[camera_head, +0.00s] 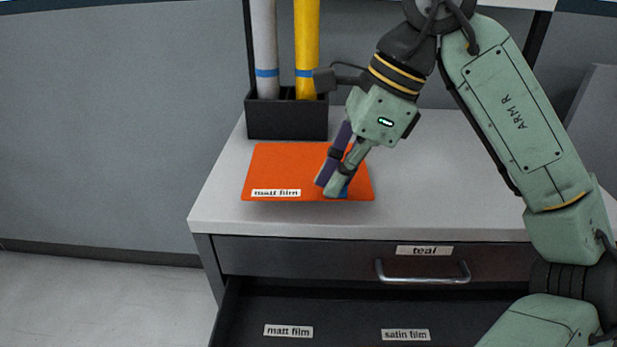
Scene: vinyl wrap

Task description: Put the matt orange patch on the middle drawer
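The orange patch (288,170), with a white "matt film" label near its front left, is over the grey cabinet top (440,190). A soft shadow shows along its front edge; I cannot tell if it lies flat or is slightly raised. My gripper (331,188) points down over the patch's front right part, fingertips close together beside a small blue piece. I cannot tell whether they hold the patch. Below the top, a closed drawer (300,258) is labelled "teal". Under it, an open dark drawer (350,305) bears "matt film" and "satin film" labels. Its lower part is cut off.
A black holder (287,120) with a grey roll (264,50) and a yellow roll (306,40) stands behind the patch. The cabinet top to the right is clear. A metal handle (422,279) juts from the "teal" drawer. My arm covers the right side.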

